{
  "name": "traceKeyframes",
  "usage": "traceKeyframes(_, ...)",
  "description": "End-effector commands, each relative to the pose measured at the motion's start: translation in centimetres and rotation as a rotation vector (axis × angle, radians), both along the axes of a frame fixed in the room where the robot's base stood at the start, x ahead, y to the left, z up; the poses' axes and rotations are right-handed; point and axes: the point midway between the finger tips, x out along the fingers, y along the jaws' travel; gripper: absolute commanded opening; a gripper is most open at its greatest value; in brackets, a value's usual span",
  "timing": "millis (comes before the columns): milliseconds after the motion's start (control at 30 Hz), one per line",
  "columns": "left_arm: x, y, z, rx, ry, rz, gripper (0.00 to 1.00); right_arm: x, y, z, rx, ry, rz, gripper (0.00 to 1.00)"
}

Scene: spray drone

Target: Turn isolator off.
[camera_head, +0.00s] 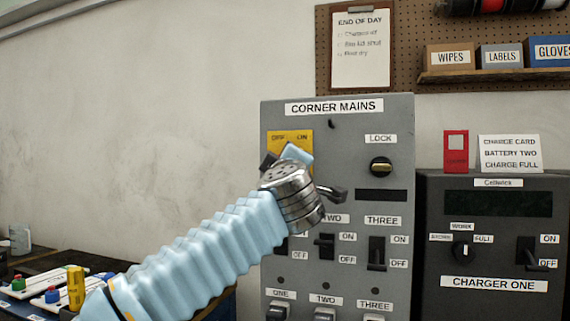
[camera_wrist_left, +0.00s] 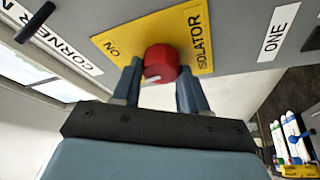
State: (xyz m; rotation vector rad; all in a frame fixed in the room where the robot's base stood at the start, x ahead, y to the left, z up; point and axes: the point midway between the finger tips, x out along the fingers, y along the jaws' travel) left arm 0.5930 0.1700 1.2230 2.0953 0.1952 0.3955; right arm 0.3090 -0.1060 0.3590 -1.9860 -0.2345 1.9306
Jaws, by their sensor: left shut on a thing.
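The red isolator knob (camera_wrist_left: 161,61) sits on a yellow plate (camera_wrist_left: 117,42) marked ON and ISOLATOR in the left wrist view. A small pale mark shows on the knob's lower edge. My left gripper (camera_wrist_left: 159,72) has one blue-grey finger on each side of the knob and is shut on it. In the head view the yellow plate (camera_head: 291,136) reads OFF at left and ON at right, on the grey CORNER MAINS panel (camera_head: 334,140). My left gripper (camera_head: 284,158) hides the knob there. My right gripper is not in view.
A LOCK knob (camera_head: 381,167) and switches TWO (camera_head: 325,245) and THREE (camera_head: 377,252) are on the panel near my left wrist. The CHARGER ONE unit (camera_head: 490,205) stands at right. The wall at left is bare.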

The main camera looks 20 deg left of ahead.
Motion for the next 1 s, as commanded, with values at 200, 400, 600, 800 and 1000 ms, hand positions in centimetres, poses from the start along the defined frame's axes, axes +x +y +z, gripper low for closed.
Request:
traceKeyframes(200, 0.06, -0.08, -0.01, -0.201, 0.009, 0.000, 0.13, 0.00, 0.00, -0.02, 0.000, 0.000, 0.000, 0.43)
traceKeyframes(400, 0.08, -0.05, -0.02, -0.360, 0.014, 0.001, 0.13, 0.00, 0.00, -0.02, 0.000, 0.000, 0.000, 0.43)
traceKeyframes(600, 0.08, -0.07, -0.01, -0.475, 0.019, 0.002, 0.13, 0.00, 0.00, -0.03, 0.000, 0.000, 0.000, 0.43)
traceKeyframes(800, 0.05, -0.05, 0.02, -0.543, 0.022, 0.002, 0.13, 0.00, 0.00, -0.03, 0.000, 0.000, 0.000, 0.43)
traceKeyframes(1000, 0.06, -0.06, 0.01, -0.569, 0.023, 0.002, 0.13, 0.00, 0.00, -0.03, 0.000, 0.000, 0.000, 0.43)
